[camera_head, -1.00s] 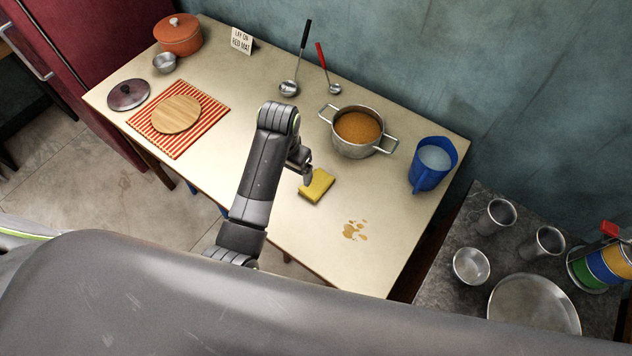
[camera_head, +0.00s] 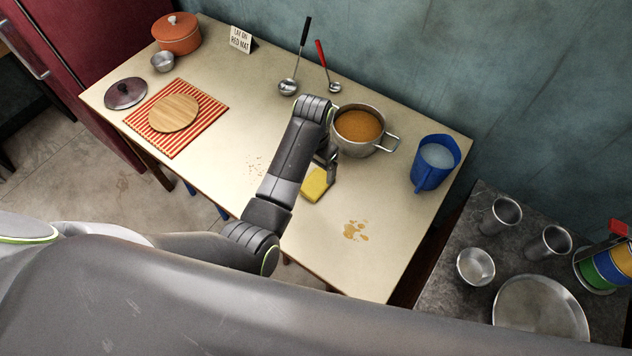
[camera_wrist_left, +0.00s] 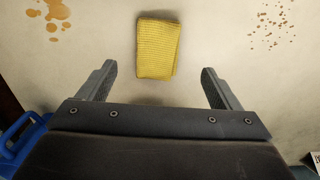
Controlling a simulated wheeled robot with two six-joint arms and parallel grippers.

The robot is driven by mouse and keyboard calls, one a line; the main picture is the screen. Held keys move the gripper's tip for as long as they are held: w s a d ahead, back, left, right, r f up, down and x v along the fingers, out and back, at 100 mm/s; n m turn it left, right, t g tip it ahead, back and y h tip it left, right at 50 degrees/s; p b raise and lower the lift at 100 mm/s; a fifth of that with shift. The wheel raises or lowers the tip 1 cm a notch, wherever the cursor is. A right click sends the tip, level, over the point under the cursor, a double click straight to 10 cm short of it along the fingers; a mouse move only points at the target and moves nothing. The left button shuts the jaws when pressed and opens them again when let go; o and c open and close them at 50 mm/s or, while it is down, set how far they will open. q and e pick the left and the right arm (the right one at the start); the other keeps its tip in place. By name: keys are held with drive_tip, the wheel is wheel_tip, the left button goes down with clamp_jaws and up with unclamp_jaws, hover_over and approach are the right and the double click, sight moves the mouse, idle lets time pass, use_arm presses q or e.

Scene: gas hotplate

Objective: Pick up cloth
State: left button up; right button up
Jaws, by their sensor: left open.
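The folded yellow cloth (camera_head: 315,186) lies on the cream table, partly hidden by my left gripper in the head view. In the left wrist view the cloth (camera_wrist_left: 157,48) lies flat, just beyond the fingertips and roughly centred between them. My left gripper (camera_head: 329,170) is above the table at the cloth's far edge. Its two fingers stand wide apart in the left wrist view (camera_wrist_left: 158,70), with nothing between them. My right gripper does not show in either view.
A pot of orange-brown food (camera_head: 358,128) stands close behind my left gripper. A blue jug (camera_head: 434,163) is to its right. A brown spill (camera_head: 355,231) lies right of the cloth. Ladles (camera_head: 289,86), a striped mat (camera_head: 152,137) and an orange pot (camera_head: 177,35) are farther left.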

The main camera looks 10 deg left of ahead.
sight(316, 180)
use_arm(q)
drive_tip(key=shift+w+d+f, duration=0.15)
drive_tip(key=shift+f, duration=1.75)
drive_tip(key=shift+w+d+f, duration=0.15)
drive_tip(key=shift+f, duration=1.75)
drive_tip(key=shift+c, duration=0.2)
drive_tip(key=c, duration=1)
